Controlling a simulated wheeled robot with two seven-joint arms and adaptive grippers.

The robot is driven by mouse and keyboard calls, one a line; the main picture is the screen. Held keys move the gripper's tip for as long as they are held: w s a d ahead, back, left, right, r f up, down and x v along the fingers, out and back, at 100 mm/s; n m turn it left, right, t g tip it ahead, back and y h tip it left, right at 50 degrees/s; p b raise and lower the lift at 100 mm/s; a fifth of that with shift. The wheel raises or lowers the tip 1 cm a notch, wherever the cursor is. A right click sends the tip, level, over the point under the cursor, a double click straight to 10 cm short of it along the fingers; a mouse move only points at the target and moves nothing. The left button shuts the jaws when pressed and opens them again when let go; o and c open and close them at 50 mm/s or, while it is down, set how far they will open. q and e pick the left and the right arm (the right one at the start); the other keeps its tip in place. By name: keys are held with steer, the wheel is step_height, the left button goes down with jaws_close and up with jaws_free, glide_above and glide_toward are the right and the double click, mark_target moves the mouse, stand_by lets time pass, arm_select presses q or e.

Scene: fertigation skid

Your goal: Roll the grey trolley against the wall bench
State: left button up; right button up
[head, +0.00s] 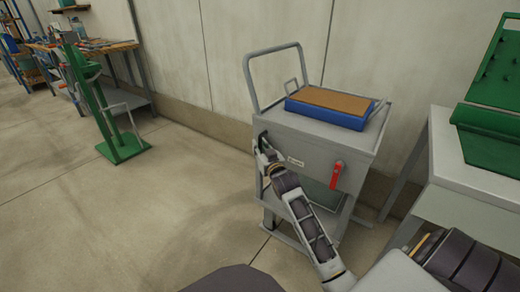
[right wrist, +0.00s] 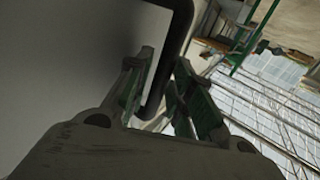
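The grey trolley (head: 312,148) stands near the wall, with a grey push-handle loop (head: 250,85) on its left and a red lever (head: 336,174) on its front. My right gripper (head: 262,147) is at the trolley's left front edge. In the right wrist view its two green-padded fingers (right wrist: 158,90) lie on both sides of a dark handle bar (right wrist: 181,25) and appear closed on it. A wooden-topped bench (head: 85,46) stands against the wall at the far left. My left gripper is not in view.
A blue box (head: 328,117) with a brown top lies on the trolley. A green stand (head: 122,148) is on the floor between the trolley and the far bench. A grey table (head: 470,190) with green equipment is close on the right. The floor at left front is clear.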

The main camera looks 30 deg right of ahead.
mark_target(290, 160)
steer(key=c, duration=0.4)
jaws_close()
steer(key=s+d+p, duration=0.1)
steer(key=s+p, duration=0.1)
steer(key=s, duration=0.1)
steer(key=s+d+p, duration=0.2)
steer(key=s+p, duration=0.1)
steer(key=s, duration=0.1)
steer(key=s+d+p, duration=0.1)
steer(key=s+p, duration=0.2)
steer(key=s, duration=0.1)
steer(key=shift+s+d+f, duration=0.1)
steer(key=shift+s+d, duration=0.1)
steer(key=shift+d, duration=0.15)
steer(key=shift+s+d+f+p, duration=0.1)
steer(key=shift+s+d+p, duration=0.1)
steer(key=shift+s+p, duration=0.25)
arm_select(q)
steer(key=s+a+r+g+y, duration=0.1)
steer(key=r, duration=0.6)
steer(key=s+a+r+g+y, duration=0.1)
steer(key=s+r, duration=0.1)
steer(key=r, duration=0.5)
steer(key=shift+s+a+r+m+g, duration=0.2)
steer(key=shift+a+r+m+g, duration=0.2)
arm_select(e)
steer(key=shift+w, duration=0.1)
